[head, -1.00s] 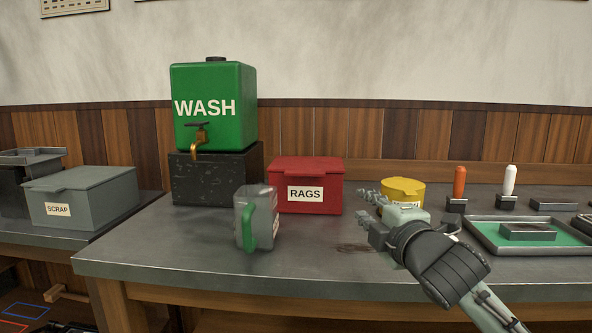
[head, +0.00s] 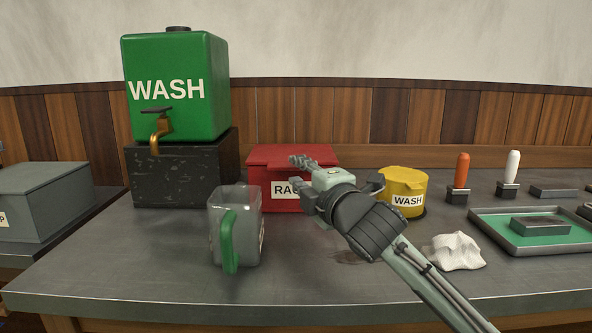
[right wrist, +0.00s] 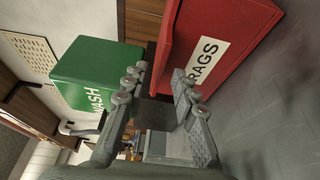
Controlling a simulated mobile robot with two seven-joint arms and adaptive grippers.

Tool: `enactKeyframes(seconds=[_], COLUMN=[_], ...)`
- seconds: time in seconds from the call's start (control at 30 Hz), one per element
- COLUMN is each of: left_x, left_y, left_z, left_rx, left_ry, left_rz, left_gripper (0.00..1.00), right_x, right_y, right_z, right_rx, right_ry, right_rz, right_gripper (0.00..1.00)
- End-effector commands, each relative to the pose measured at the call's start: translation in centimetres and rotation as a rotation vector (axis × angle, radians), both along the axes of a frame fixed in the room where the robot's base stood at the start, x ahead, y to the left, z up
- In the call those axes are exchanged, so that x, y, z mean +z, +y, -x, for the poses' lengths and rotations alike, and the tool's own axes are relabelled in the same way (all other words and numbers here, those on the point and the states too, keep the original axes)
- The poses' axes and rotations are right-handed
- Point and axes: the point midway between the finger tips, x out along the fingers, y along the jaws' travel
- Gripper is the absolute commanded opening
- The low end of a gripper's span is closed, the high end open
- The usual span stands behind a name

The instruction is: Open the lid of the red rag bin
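The red rag bin (head: 262,198) stands at the back of the bench, its "RAGS" label partly covered by my right gripper. Its lid (head: 262,156) lies flat and closed. My right gripper (head: 302,174) is in front of the bin's right half. In the right wrist view my right gripper (right wrist: 160,82) has its fingers apart with nothing held. The front edge of the lid (right wrist: 166,42) shows just beyond the gap between the fingertips; I cannot tell whether they touch it. The bin's labelled front (right wrist: 225,40) is on the right there. My left gripper is not in view.
A clear jug with a green handle (head: 229,240) stands front left of the bin. The green wash tank (head: 175,85) sits on a dark block (head: 180,180). A yellow tub (head: 402,185) and a crumpled white rag (head: 457,252) are right of my gripper.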

Motion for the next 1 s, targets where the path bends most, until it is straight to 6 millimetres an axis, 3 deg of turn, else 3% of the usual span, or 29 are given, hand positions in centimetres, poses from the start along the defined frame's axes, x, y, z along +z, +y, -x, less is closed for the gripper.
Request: enactKeyframes(seconds=[0.13, 0.43, 0.67, 1.0], left_x=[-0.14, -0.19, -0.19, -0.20], left_y=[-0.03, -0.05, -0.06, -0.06], left_z=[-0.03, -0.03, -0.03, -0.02], left_rx=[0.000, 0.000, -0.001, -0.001], left_ry=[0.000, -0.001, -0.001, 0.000], left_rz=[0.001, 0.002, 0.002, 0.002], left_gripper=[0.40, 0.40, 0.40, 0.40], right_x=[0.05, 0.01, 0.01, -0.01], right_y=[0.49, 0.57, 0.57, 0.55], right_z=[-1.14, -1.39, -1.37, -1.36], right_rx=[0.000, 0.000, 0.000, 0.000], right_ry=[0.000, 0.000, 0.000, 0.000], right_rz=[-0.001, 0.000, 0.000, 0.000], right_gripper=[0.27, 0.27, 0.00, 0.00])
